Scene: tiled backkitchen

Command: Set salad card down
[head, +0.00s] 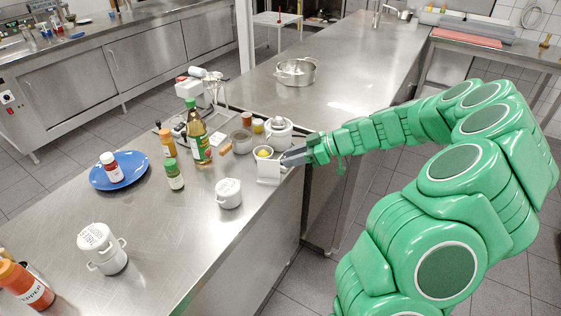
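The salad card (268,173) is a small white card near the right edge of the steel counter (150,215). Its print is too small to read. My gripper (285,158) reaches in from the right, and its fingertips are at the card's upper right edge. It looks shut on the card, though the contact is small in the picture. I cannot tell whether the card's lower edge touches the counter.
Close behind the card stand a small cup with yellow contents (263,153) and a white lidded pot (278,132). A white lidded jar (228,193) stands to its front left. Bottles (198,137) and a blue plate (132,179) are farther left. The front counter is mostly clear.

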